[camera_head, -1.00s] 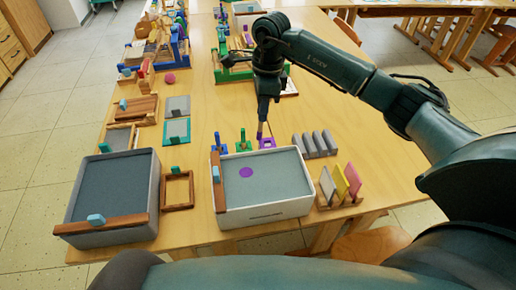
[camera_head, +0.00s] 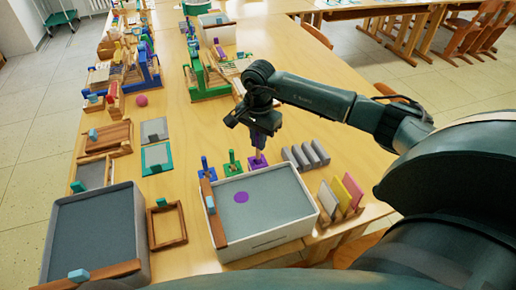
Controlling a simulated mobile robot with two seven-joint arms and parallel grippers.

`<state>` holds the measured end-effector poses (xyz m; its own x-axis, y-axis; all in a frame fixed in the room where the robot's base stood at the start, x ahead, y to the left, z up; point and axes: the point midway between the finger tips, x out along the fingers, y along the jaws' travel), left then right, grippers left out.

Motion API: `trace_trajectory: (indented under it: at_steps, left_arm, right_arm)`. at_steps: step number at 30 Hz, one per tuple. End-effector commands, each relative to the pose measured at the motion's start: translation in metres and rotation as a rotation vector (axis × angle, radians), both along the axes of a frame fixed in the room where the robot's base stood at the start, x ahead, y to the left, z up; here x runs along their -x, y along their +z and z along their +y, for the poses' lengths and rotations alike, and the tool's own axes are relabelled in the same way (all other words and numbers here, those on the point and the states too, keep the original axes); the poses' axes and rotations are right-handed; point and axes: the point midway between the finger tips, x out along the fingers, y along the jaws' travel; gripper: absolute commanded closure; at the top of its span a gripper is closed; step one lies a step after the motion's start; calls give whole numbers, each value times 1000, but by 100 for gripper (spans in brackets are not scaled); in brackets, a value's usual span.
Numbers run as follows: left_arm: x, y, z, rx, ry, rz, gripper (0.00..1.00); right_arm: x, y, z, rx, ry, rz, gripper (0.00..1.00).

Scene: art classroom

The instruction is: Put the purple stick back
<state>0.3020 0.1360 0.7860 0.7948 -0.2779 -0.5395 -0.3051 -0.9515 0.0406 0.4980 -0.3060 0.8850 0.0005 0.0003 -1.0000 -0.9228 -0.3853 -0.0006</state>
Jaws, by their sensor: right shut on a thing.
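My right gripper (camera_head: 258,140) points down over the table, just above a small purple holder (camera_head: 258,163). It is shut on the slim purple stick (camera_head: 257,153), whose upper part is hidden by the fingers. The stick stands roughly upright with its lower end at the purple holder; I cannot tell how deep it sits. A green holder (camera_head: 232,168) and a blue holder (camera_head: 208,174), each with a stick of its colour, stand in a row to the left. My left gripper is not in view.
A white-rimmed tray (camera_head: 275,241) with a grey surface and a purple round mark (camera_head: 241,197) lies in front of the holders. Grey blocks (camera_head: 306,156) and a rack of coloured panels (camera_head: 341,195) stand to the right. A second grey tray (camera_head: 92,235) is at the left.

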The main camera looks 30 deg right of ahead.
Motion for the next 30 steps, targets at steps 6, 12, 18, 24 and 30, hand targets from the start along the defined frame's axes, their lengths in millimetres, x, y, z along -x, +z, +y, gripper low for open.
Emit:
trace_trajectory:
  at_steps: [6, 12, 18, 24, 30]
  left_arm:
    - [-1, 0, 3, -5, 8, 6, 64]
    - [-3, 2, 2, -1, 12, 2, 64]
    - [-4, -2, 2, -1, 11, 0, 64]
    - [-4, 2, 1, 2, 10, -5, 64]
    - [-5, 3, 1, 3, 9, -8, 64]
  right_arm:
    - [1, -29, 1, 0, -2, 4, 100]
    - [0, -35, 0, 0, -1, 1, 100]
    - [0, -40, 0, 0, -1, 1, 100]
    - [0, -38, 0, 0, -1, 1, 75]
    - [0, -38, 0, 0, -1, 1, 67]
